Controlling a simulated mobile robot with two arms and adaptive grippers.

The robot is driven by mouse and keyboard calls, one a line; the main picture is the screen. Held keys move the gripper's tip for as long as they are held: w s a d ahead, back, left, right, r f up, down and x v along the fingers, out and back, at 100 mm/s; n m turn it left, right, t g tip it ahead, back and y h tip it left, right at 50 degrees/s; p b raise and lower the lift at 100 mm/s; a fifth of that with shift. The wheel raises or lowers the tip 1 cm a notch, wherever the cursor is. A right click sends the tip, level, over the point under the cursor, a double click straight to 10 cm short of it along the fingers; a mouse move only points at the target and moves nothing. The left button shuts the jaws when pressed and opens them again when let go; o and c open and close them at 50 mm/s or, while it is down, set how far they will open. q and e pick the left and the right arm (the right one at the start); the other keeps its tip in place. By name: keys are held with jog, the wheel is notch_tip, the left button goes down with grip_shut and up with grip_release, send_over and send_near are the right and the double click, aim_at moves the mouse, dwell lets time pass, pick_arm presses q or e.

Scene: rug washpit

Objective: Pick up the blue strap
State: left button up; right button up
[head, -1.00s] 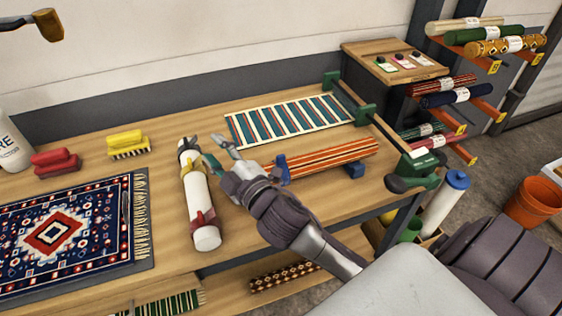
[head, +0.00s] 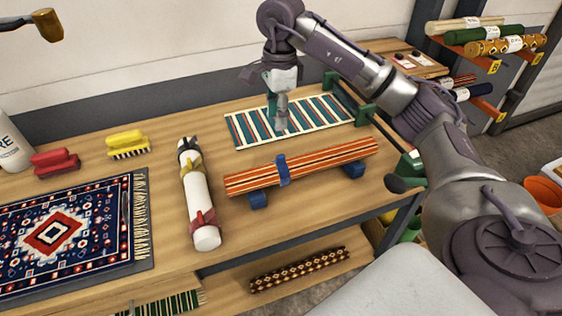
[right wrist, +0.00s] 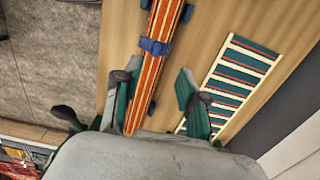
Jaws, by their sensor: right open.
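The blue strap (head: 283,169) is wrapped around an orange-striped rolled rug (head: 335,163), which rests on blue supports on the workbench. The strap also shows in the right wrist view (right wrist: 155,46), clear of my fingers. My right gripper (head: 281,122) points down, appearing over the teal striped flat rug behind the roll. My left gripper is out of view.
A white roll with yellow and red straps (head: 197,200) lies left of the striped roll. A patterned rug (head: 55,235), a yellow brush (head: 126,142) and a red brush (head: 55,161) lie farther left. A green-framed bar (head: 366,115) stands at the bench's right end.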

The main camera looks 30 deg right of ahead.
jog(key=p, duration=0.1)
send_over(281, 156)
jog(key=shift+h, duration=0.3)
jog(key=f, duration=0.7)
jog(key=shift+w+d+f, duration=0.2)
jog(key=shift+d+f, duration=0.15)
jog(key=shift+f, duration=0.05)
jog(key=f, duration=0.1)
jog(key=f+p, duration=0.1)
jog(key=f, duration=0.1)
jog(key=f+p, duration=0.1)
jog(key=shift+s+a+f, duration=0.1)
jog(key=shift+a+f, duration=0.2)
jog(key=shift+f, duration=0.45)
jog(key=shift+c, duration=0.4)
grip_shut()
